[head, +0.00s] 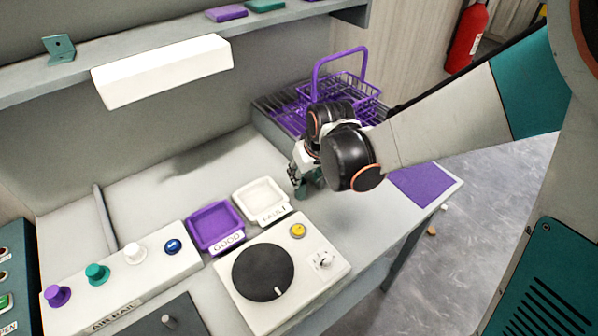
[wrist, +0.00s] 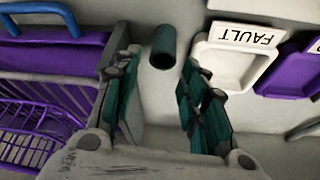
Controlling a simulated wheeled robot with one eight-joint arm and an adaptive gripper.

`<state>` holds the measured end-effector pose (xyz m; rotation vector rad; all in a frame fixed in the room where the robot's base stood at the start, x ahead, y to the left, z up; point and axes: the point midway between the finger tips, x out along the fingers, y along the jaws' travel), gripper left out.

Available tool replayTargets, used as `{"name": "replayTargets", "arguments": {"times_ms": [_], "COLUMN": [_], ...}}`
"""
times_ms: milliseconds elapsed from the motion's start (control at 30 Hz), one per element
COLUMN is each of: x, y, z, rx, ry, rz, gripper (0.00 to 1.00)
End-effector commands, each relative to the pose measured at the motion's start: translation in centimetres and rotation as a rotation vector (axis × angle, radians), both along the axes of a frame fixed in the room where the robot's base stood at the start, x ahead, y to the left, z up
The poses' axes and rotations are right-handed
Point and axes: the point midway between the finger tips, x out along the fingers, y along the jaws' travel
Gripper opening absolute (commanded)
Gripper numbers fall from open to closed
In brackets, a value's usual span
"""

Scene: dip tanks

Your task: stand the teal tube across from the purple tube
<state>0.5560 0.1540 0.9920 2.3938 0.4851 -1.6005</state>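The teal tube (wrist: 163,47) shows in the wrist view as a short dark teal cylinder on the grey bench, with a dark round end towards the camera. I cannot tell for sure whether it stands or lies. My gripper (wrist: 156,78) is open, its teal-padded fingers spread, with the tube just beyond the gap between the fingertips and apart from both. In the head view my gripper (head: 300,188) is low over the bench, right of the white FAULT tray (head: 262,199); the tube is not clearly separable from the fingers there. I can make out no purple tube.
A purple GOOD tray (head: 214,226), a black turntable (head: 262,271) on a white box, and the AIR RAIL box (head: 120,281) with coloured knobs stand on the bench. A purple basket (head: 340,88) is behind my gripper. A purple mat (head: 422,184) lies at the right.

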Motion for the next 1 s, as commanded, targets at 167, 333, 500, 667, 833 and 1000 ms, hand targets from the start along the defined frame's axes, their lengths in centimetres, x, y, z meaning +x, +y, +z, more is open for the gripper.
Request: {"name": "replayTargets", "arguments": {"times_ms": [167, 333, 500, 667, 833, 1000], "x": [0.3, 0.6, 1.1, 1.7, 1.8, 1.8], "y": [0.1, 0.3, 0.8, 1.0, 1.1, 1.1], "z": [-0.7, -1.8, -4.0, -5.6, -5.5, -5.5], "rx": [0.0, 0.0, 0.0, 0.0, 0.0, 0.0], "ry": [0.0, 0.0, 0.0, 0.0, 0.0, 0.0], "rz": [0.0, 0.0, 0.001, 0.0, 0.0, 0.0], "gripper": [0.4, 0.4, 0.4, 0.4, 0.4, 0.21]}}
